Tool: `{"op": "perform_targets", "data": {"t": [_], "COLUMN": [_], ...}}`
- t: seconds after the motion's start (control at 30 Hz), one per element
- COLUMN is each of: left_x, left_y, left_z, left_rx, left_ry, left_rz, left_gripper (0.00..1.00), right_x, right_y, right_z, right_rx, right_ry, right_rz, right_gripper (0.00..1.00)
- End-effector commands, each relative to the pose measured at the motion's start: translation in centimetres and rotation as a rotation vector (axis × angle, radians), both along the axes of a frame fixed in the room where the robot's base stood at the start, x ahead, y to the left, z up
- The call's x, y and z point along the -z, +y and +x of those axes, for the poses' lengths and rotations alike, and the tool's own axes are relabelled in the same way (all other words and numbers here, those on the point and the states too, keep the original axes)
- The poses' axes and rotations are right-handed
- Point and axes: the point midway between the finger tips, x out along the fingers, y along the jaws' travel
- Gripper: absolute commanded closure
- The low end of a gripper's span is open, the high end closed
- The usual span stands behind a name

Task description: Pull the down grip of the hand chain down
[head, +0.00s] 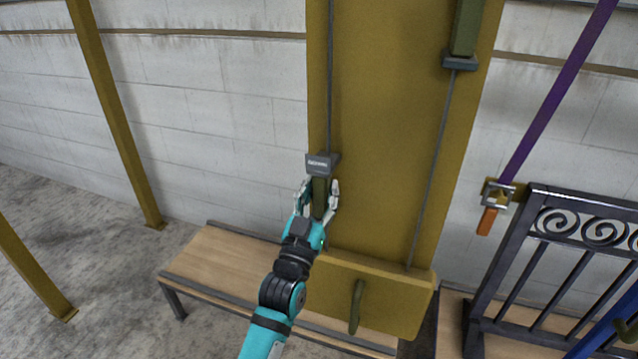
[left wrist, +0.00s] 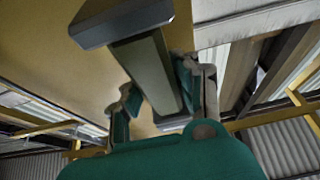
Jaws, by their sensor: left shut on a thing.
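The down grip (head: 318,164) of the hand chain is an olive-green bar with a grey labelled cap at its top; the label is too small to read surely. It hangs on a thin dark chain line (head: 330,80) in front of the yellow post. My left gripper (head: 319,192) is shut around the bar just below the cap. In the left wrist view the bar (left wrist: 148,75) stands between the two fingers, its cap (left wrist: 122,20) beyond them. A second grip (head: 466,30), green with a grey cap at its lower end, hangs higher at the right. My right gripper is not in view.
The wide yellow post (head: 390,130) is close behind the left gripper, with a yellow box and hook (head: 357,305) below. A wooden bench (head: 225,262) stands lower left. A dark metal gate (head: 545,260) and a purple strap with buckle (head: 545,110) are at the right.

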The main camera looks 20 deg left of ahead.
Motion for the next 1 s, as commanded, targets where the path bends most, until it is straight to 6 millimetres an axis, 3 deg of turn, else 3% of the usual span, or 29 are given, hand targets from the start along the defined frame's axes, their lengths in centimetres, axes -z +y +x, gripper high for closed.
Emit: {"op": "perform_targets", "data": {"t": [0.17, 0.2, 0.33, 0.73, 1.0], "left_x": [0.3, 0.3, 0.2, 0.5, 2.6], "left_y": [0.0, 0.0, 0.0, 0.1, 0.5], "left_z": [0.1, 0.1, 0.0, -0.8, -5.8], "left_rx": [0.0, 0.0, 0.001, 0.001, 0.001], "left_ry": [0.009, 0.009, 0.005, 0.003, 0.007], "left_rz": [0.003, 0.003, 0.002, 0.002, 0.001], "left_gripper": [1.0, 0.65, 0.47, 0.46, 0.46], "right_x": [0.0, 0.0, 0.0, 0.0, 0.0], "right_y": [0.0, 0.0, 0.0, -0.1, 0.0], "right_z": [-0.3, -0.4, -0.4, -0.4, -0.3], "right_rx": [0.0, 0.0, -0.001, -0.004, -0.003], "right_ry": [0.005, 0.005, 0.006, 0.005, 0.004], "right_rz": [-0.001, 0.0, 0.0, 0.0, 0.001], "right_gripper": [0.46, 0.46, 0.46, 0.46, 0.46]}}
